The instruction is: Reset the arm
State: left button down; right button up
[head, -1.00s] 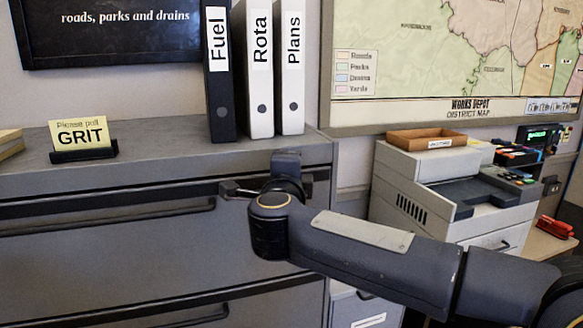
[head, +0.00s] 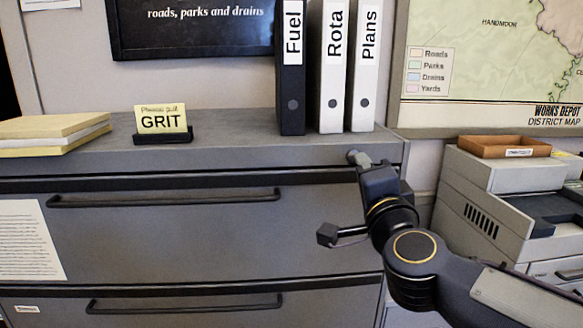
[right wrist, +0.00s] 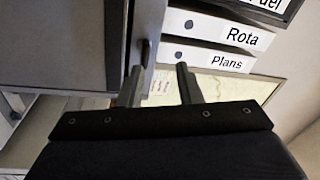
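My right gripper (head: 342,197) is in the head view, in front of the right end of the grey cabinet's top drawer (head: 220,225). Its two fingers are spread apart with nothing between them. In the right wrist view the fingers (right wrist: 160,88) also stand apart and empty. The right arm comes in from the lower right. My left gripper is not in view. I cannot tell whether the right gripper touches the cabinet front.
Black "Fuel" (head: 291,85), white "Rota" (head: 333,80) and "Plans" (head: 368,85) binders stand on the cabinet. The GRIT sign (head: 162,122) and a paper stack (head: 55,132) are left of them. A printer (head: 500,200) bearing a tray (head: 503,147) is at right.

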jog(key=s+d+f+n+g+y, duration=0.2)
jog(key=s+f+n+g, duration=0.4)
jog(key=s+f, duration=0.7)
jog(key=s+d+f+n+g+y, duration=0.1)
jog(key=s+d+f+n+g, duration=0.2)
jog(key=s+f+n+g, duration=0.4)
jog(key=s+f+g, duration=0.1)
jog(key=s+f, duration=0.5)
jog(key=f, duration=0.5)
jog(key=shift+s+y, duration=0.2)
jog(key=shift+y, duration=0.2)
